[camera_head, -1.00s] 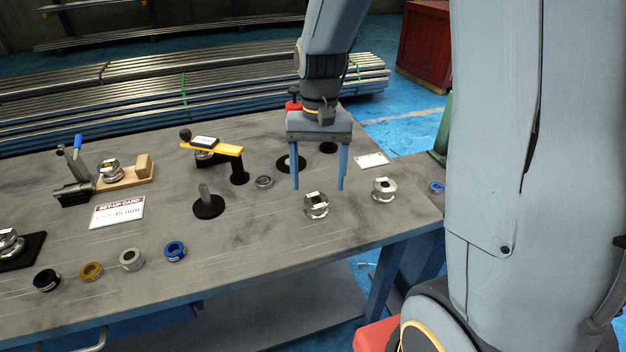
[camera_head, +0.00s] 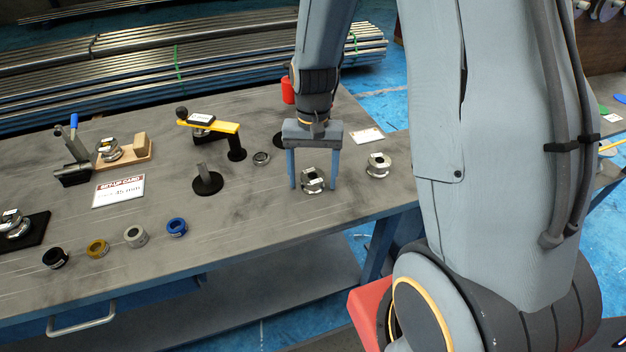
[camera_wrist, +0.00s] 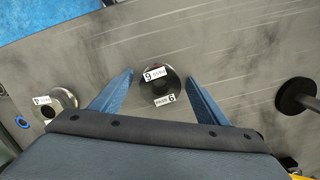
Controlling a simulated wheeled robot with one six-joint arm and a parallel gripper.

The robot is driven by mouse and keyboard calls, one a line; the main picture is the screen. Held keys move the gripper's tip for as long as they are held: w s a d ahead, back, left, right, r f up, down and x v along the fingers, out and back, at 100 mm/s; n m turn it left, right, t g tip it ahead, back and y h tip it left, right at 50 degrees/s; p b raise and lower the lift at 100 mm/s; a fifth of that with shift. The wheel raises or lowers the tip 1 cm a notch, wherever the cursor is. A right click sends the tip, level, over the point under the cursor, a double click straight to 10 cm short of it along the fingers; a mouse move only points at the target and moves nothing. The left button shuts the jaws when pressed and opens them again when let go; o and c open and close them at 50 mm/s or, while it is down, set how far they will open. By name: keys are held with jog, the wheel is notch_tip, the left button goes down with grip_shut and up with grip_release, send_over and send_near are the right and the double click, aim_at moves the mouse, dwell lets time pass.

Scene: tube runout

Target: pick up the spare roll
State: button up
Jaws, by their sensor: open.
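A silver metal roll with white labels (camera_head: 313,181) stands on the grey workbench. In the wrist view this roll (camera_wrist: 162,88) lies between the finger tips, with a gap on each side; its labels show "PASS" and a digit that reads as 6 or 9. A second silver roll (camera_head: 378,166) stands to its right, and shows at the left of the wrist view (camera_wrist: 62,103). I cannot tell from the labels which is the spare. My gripper (camera_head: 313,187) is open and empty, pointing down with one blue finger on either side of the first roll.
The workbench (camera_head: 250,220) is clear in front of the rolls. A small ring (camera_head: 261,158) and a black-based post (camera_head: 207,181) stand to the left. Several coloured rings, a yellow arm fixture (camera_head: 212,125) and a set-up card (camera_head: 119,192) are farther left.

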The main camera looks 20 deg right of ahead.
jog(key=c, duration=1.5)
jog(key=shift+c, duration=0.2)
jog(key=shift+r, duration=0.1)
